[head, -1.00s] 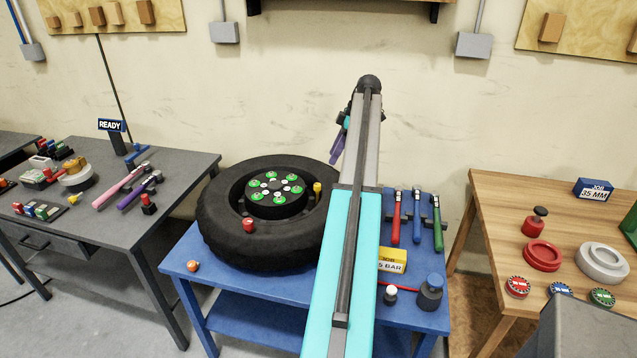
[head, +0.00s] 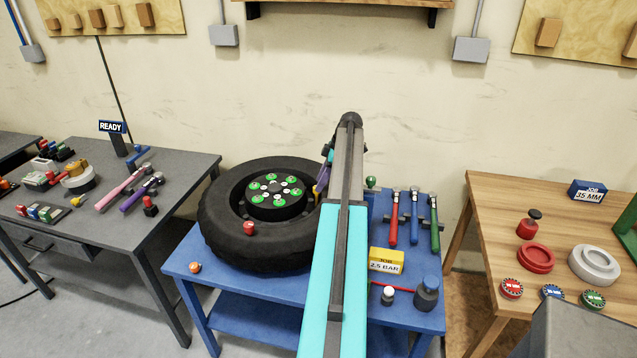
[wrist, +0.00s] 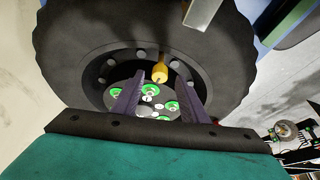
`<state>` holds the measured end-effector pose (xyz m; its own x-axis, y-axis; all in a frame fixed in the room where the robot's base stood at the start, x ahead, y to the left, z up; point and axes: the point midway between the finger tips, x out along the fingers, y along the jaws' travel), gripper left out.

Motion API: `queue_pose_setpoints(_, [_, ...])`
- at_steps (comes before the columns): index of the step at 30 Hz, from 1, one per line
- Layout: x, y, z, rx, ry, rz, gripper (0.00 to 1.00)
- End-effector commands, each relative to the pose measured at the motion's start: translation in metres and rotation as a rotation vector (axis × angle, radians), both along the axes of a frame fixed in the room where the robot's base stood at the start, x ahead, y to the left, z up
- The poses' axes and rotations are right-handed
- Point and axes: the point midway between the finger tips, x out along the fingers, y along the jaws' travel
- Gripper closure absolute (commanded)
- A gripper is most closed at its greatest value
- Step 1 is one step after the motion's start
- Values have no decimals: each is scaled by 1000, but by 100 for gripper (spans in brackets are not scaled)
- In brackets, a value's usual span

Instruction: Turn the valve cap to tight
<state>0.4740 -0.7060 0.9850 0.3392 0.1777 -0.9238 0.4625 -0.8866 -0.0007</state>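The wheel (head: 228,235) lies flat on the blue bench, with a hub of green-marked nuts in its middle. I cannot tell whether the fingertips reach the cap. In the head view my gripper (head: 322,180) is low over the wheel's right side.
A red cap (head: 249,228) is on the tyre and an orange one (head: 195,267) on the bench corner. My arm crosses the bench.

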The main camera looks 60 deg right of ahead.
Motion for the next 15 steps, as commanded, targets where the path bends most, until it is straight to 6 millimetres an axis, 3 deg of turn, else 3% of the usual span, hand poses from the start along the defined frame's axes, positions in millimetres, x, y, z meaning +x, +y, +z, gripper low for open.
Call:
queue_pose_setpoints(7, [7,4,-18,1,0,0,60])
queue_pose_setpoints(15, [9,4,-23,-1,-1,1,60])
